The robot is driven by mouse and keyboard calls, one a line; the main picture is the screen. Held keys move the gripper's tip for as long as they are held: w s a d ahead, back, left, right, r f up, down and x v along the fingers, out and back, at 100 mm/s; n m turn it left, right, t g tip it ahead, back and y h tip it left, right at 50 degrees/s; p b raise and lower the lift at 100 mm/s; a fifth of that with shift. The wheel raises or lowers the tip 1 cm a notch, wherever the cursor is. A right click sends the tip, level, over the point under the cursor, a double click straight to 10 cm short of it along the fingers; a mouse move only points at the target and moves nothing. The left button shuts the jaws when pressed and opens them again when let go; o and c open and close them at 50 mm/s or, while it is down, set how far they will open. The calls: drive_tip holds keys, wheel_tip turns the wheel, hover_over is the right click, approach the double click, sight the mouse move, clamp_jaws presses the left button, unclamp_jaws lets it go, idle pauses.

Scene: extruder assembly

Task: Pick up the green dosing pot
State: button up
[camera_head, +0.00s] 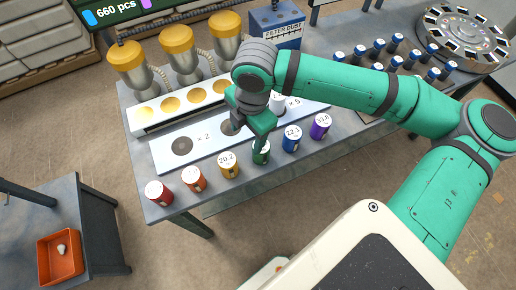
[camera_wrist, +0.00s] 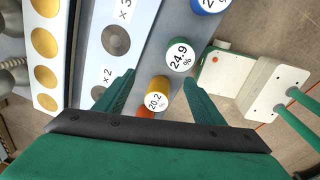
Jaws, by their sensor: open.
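The green dosing pot (camera_head: 261,154) stands upright in the row of pots along the front edge of the table, partly covered by my gripper in the head view. In the wrist view the green pot (camera_wrist: 179,68) shows its white lid marked 24.9 %, just past the fingertips and nearer the right finger. My gripper (camera_wrist: 159,77) is open and empty. In the head view my gripper (camera_head: 260,138) is above and right at the green pot; I cannot tell if it touches it.
The yellow pot (camera_head: 229,168) and blue pot (camera_head: 292,140) flank the green one closely. Orange (camera_head: 194,180), red (camera_head: 159,194) and purple (camera_head: 320,127) pots stand in the same row. A white board (camera_head: 207,154) with dark discs lies behind. Dark bottles (camera_head: 396,64) stand farther right.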

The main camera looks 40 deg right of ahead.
sight(262, 159)
drive_tip(key=s+d, duration=0.2)
drive_tip(key=shift+s+d+f+g+h, duration=0.1)
drive_tip(key=shift+s+d+g+h, duration=0.1)
drive_tip(key=shift+d+g+h, duration=0.15)
drive_tip(key=shift+s+f, duration=0.2)
drive_tip(key=shift+f, duration=0.15)
wheel_tip(262, 159, down, 5)
drive_tip(key=shift+w+r, duration=0.1)
drive_tip(key=shift+r, duration=0.05)
drive_tip(key=shift+w+d+f, duration=0.1)
drive_tip(key=shift+f, duration=1.25)
drive_tip(key=shift+w+d+f, duration=0.1)
drive_tip(key=shift+f, duration=1.2)
drive_tip(key=shift+s, duration=0.1)
drive_tip(key=c, duration=1.2)
